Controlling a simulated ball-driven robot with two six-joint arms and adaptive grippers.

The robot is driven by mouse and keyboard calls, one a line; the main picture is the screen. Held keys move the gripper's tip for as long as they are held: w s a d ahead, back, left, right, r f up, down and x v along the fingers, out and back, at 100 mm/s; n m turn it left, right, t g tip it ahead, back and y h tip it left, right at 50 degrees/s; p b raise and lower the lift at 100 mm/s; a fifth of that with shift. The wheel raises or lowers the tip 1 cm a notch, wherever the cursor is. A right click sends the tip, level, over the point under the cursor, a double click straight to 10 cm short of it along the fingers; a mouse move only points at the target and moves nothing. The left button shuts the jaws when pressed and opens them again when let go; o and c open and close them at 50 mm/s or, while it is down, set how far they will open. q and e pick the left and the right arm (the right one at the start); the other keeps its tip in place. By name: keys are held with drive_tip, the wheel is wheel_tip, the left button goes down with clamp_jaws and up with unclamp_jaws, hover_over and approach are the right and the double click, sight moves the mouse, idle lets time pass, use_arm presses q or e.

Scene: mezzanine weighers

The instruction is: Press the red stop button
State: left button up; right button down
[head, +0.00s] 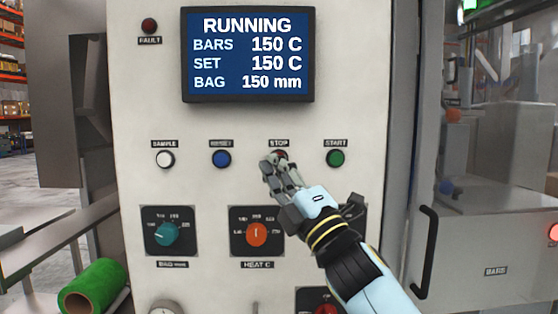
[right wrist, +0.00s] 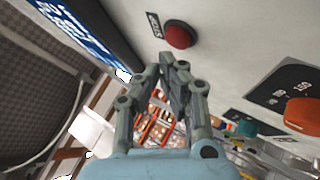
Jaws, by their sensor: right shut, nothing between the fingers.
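The red stop button (head: 282,154) sits on the pale control panel under the STOP label, partly hidden by my right gripper. It shows fully in the right wrist view as a red dome (right wrist: 180,34). My right gripper (head: 273,162) is shut and empty, its fingertips at the button in the head view. In the right wrist view its fingertips (right wrist: 167,64) lie just below the button in the picture, with a small gap between them. Whether they touch it in depth I cannot tell. My left gripper is not in view.
The white sample button (head: 165,159), a blue button (head: 221,158) and the green start button (head: 336,158) share the row. Below are a teal knob (head: 166,233) and an orange heat knob (head: 257,233). The display (head: 248,54) reads RUNNING. A black handle (head: 427,252) stands right.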

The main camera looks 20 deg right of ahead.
drive_tip(key=shift+w, duration=0.1)
idle(0.6)
drive_tip(key=shift+w+d, duration=0.15)
drive_tip(key=shift+w, duration=0.2)
drive_tip(key=shift+w+d+b, duration=0.1)
drive_tip(key=shift+w+b, duration=0.25)
drive_tip(key=shift+w, duration=0.05)
idle(0.5)
drive_tip(key=shift+s, duration=0.1)
drive_tip(key=shift+s+a+p, duration=0.25)
drive_tip(key=shift+s+p, duration=0.15)
drive_tip(key=shift+s, duration=0.35)
drive_tip(key=s+p, duration=0.1)
drive_tip(key=s, duration=0.1)
drive_tip(key=s+a+p, duration=0.1)
drive_tip(key=s, duration=0.1)
drive_tip(key=shift+s+a, duration=0.2)
drive_tip(key=shift+s, duration=0.2)
